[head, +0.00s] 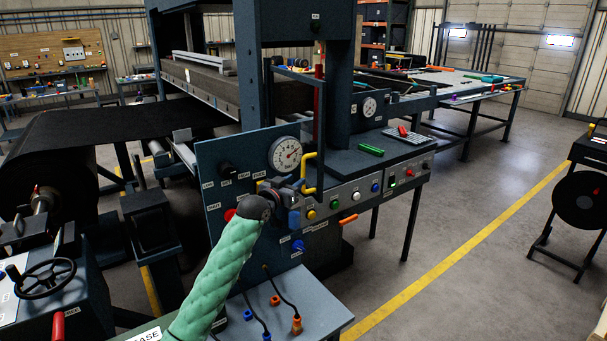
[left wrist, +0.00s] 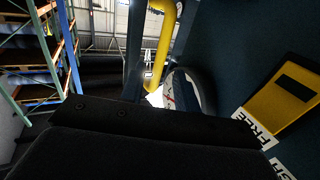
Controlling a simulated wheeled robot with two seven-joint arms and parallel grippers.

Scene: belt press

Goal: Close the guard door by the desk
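The guard door (head: 296,75) looks like a dark open frame beside the press post, standing out toward me above the control desk (head: 375,188). A yellow handle (head: 312,173) is near its lower edge; a yellow bar, seemingly this handle (left wrist: 162,42), crosses the top of the left wrist view. My left gripper (head: 293,190), at the end of the green-sleeved arm, is just left of the handle, in front of the gauge panel. Its dark body fills the bottom of the left wrist view and hides its fingertips. I cannot tell whether it touches the handle. My right gripper is out of view.
A round gauge (head: 286,153) and several knobs are on the upright panel close behind my left gripper. A low grey table (head: 325,310) with cables is below.

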